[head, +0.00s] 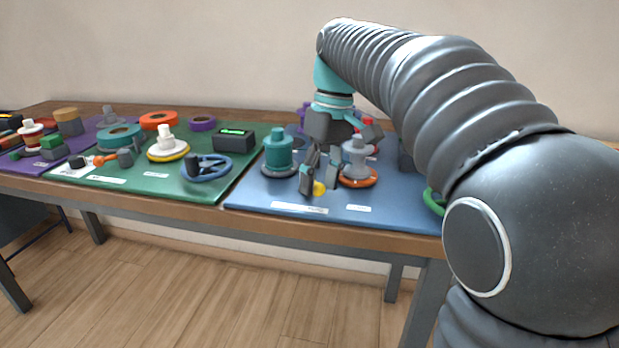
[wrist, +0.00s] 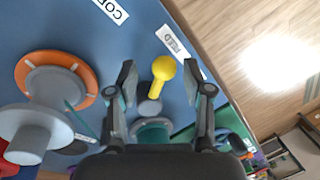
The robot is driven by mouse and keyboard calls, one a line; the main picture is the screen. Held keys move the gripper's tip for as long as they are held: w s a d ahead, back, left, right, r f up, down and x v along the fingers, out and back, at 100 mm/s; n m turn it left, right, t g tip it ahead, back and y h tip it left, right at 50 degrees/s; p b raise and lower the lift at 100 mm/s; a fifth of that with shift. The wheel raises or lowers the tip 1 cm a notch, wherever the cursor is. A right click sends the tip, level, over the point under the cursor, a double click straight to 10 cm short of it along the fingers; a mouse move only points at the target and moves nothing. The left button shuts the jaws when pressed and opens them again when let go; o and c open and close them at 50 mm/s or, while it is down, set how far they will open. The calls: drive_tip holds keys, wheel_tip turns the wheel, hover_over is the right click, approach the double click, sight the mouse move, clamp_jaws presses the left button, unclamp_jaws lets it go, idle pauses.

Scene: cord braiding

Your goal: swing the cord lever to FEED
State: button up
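The cord lever has a yellow knob and arm (wrist: 162,72) on a dark grey round pivot (wrist: 150,106). In the head view its yellow end (head: 319,188) shows low beside my gripper, near the blue mat's front edge. My gripper (wrist: 165,90) is open, with one finger on each side of the lever and visible gaps between. The wrist view shows the knob pointing toward the white FEED label (wrist: 174,42). Whether it lines up exactly is unclear. In the head view my gripper (head: 321,172) points down over the blue mat.
An orange-based grey spool (wrist: 84,76) stands beside the lever; it also shows in the head view (head: 357,180). A teal spool (head: 278,152) stands on the other side. A green mat (head: 235,165) with a blue handwheel (head: 207,169) lies to the left. The table's front edge is close.

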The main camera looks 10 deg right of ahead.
wheel_tip(320, 180, up, 7)
drive_tip(key=d, duration=0.1)
drive_tip(key=shift+w+r, duration=0.15)
drive_tip(key=shift+w, duration=0.25)
idle(0.4)
drive_tip(key=s+d+f+m+t+h, duration=0.1)
drive_tip(key=s+d+f+m+t, duration=0.2)
drive_tip(key=s+f, duration=0.7)
drive_tip(key=s+d+f+m+t, duration=0.3)
drive_tip(key=s+f, duration=0.7)
drive_tip(key=f, duration=0.1)
drive_tip(key=shift+s+m+t+h, duration=0.3)
drive_tip(key=shift+m+t+h, duration=0.1)
